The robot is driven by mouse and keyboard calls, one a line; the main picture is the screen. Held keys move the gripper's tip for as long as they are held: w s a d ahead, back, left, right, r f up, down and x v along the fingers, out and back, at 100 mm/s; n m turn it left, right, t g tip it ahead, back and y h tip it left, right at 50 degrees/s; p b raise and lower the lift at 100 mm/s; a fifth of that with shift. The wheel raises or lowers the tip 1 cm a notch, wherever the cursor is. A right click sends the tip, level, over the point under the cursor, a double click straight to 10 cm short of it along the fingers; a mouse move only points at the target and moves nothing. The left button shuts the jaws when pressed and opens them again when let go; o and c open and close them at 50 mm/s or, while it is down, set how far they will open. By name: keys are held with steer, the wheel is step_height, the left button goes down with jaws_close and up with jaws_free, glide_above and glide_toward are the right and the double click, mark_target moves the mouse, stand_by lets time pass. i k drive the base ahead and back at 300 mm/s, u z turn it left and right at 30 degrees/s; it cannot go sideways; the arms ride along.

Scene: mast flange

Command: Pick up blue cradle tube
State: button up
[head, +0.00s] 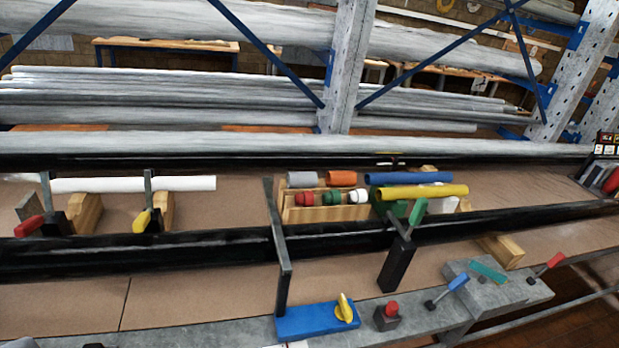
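The blue tube (408,178) lies right of centre, roughly level across the picture, behind and slightly above a yellow tube (430,191). The two run close side by side; I cannot tell if they touch. A wooden block shows behind the blue tube, and a green block (398,209) and a white block sit below the yellow tube. What bears the blue tube is mostly hidden. I cannot make out my gripper in this view, and nothing is seen holding the blue tube.
A wooden rack (320,214) with short coloured pieces stands just left of the blue tube. A tall grey post (279,245) and a green-handled black clamp (397,265) stand in front. A white tube (130,184) lies left. Brown bench top (60,295) is bare at front left.

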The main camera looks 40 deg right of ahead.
mark_target(444, 177)
steer(key=z, duration=1.75)
steer(key=k, duration=1.05)
steer(key=z, duration=0.7)
steer(key=i, duration=3.2)
steer(key=u, duration=1.2)
steer(key=i, duration=0.65)
steer(key=u, duration=0.45)
